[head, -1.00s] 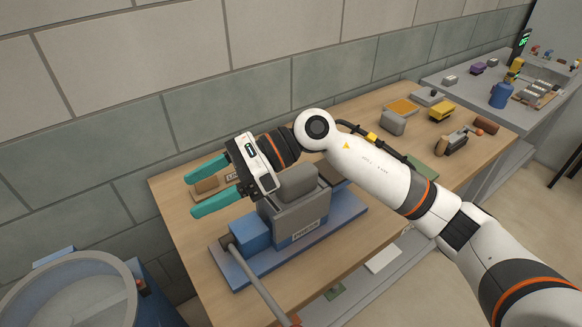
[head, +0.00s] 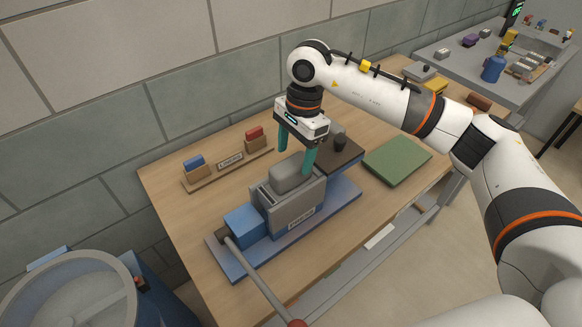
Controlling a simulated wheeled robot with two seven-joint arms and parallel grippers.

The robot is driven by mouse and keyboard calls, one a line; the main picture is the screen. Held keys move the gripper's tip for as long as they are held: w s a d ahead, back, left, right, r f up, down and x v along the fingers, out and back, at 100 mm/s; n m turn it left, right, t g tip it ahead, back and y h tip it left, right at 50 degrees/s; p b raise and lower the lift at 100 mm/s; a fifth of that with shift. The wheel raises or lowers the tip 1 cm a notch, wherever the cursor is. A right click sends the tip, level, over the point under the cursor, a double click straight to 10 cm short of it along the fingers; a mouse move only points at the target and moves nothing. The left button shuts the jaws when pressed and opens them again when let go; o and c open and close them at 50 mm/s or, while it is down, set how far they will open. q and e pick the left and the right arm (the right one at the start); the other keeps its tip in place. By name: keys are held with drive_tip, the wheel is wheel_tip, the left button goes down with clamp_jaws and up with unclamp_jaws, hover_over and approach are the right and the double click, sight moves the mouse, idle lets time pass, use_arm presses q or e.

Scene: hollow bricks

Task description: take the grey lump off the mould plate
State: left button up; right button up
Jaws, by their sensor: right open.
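The grey lump (head: 292,177) is a rounded block on top of the grey mould box of the press (head: 293,207). I cannot make out a separate mould plate under it. My right gripper (head: 296,161) points down with its two teal fingers apart. It is empty and close above or behind the lump; one finger overlaps the lump's right end in the picture. I cannot tell whether it touches. My left gripper is not in view.
The press stands on a blue base (head: 234,264), with a long lever (head: 262,282) toward the front. A dark plate (head: 333,160) sits right of it, then a green mat (head: 398,160). A wooden rack (head: 226,167) with blue and red-topped blocks stands behind. A round tub (head: 70,290) is lower left.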

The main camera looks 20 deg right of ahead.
sight(291, 162)
drive_tip(key=f+p, duration=0.1)
drive_tip(key=f, duration=0.1)
drive_tip(key=a+f+p, duration=0.1)
drive_tip(key=f, duration=0.1)
drive_tip(key=shift+s+a+f+p, duration=0.1)
drive_tip(key=shift+s+f+p, duration=0.05)
drive_tip(key=shift+p, duration=0.2)
drive_tip(key=shift+f, duration=0.35)
drive_tip(key=shift+f+b, duration=0.25)
drive_tip(key=shift+b, duration=0.35)
drive_tip(key=c, duration=1.4)
